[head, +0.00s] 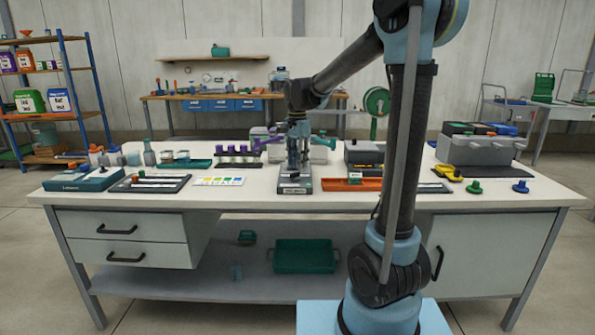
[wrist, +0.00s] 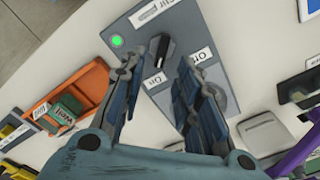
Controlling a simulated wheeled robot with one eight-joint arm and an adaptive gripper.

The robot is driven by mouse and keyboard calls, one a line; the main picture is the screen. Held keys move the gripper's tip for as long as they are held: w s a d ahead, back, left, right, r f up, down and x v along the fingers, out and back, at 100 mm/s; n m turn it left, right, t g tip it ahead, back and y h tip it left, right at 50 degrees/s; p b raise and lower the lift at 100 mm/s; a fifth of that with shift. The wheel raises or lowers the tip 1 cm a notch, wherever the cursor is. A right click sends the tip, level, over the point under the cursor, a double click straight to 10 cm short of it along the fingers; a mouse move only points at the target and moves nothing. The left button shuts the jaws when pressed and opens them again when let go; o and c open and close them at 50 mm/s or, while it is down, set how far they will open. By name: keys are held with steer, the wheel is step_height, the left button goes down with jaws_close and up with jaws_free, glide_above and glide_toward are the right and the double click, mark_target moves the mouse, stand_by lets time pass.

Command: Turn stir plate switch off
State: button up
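The stir plate (wrist: 221,22) is a grey box with a lit green lamp (wrist: 117,41) and a black switch knob (wrist: 163,47). An "On" label (wrist: 155,80) and an "Off" label (wrist: 203,55) sit near the knob. The plate also shows in the head view (head: 295,187) at the middle of the bench. My gripper (wrist: 160,64) is open over the plate's face, its fingertips near the knob, which shows between them. I cannot tell whether either finger touches it. In the head view my gripper (head: 298,150) points down above the plate.
An orange tray (head: 350,184) lies right of the plate, and a color chart (head: 218,181) lies left. Purple-handled parts (head: 238,150) and a grey box (head: 363,157) stand close by. Bare white bench top (head: 300,202) runs along the front.

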mark_target(297, 172)
steer(key=shift+f, duration=1.8)
jaws_close()
